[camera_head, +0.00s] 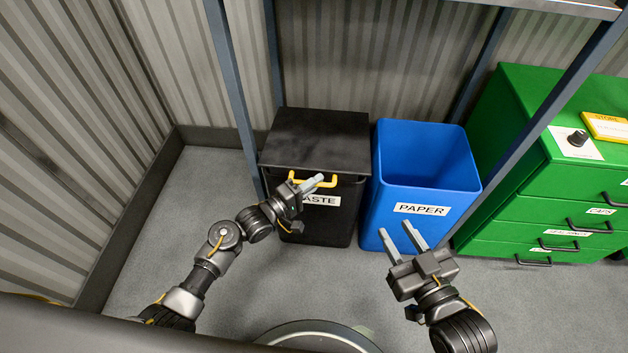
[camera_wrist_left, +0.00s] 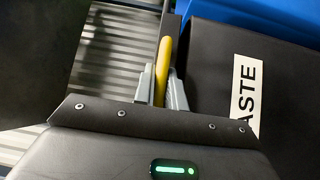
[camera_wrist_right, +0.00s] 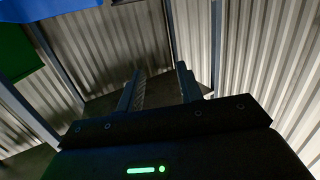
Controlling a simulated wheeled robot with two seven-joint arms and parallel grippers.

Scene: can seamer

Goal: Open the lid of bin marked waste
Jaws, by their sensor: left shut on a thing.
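The black bin marked WASTE (camera_head: 335,225) stands on the floor at the centre of the head view. Its flat black lid (camera_head: 318,138) lies closed on top, with a yellow handle (camera_head: 329,181) at its front edge. My left gripper (camera_head: 318,181) is at the handle. In the left wrist view its fingers (camera_wrist_left: 161,90) are shut on the yellow handle (camera_wrist_left: 162,72), and the WASTE label (camera_wrist_left: 244,95) shows beside them. My right gripper (camera_head: 402,240) is open and empty in front of the blue bin. The fingers are spread apart in the right wrist view (camera_wrist_right: 160,88).
The open blue PAPER bin (camera_head: 420,213) stands close beside the waste bin on the right. A green drawer cabinet (camera_head: 535,195) is further right. Blue-grey rack posts (camera_head: 236,100) rise near the bins. Corrugated walls enclose the back and left. The floor at left (camera_head: 170,230) is clear.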

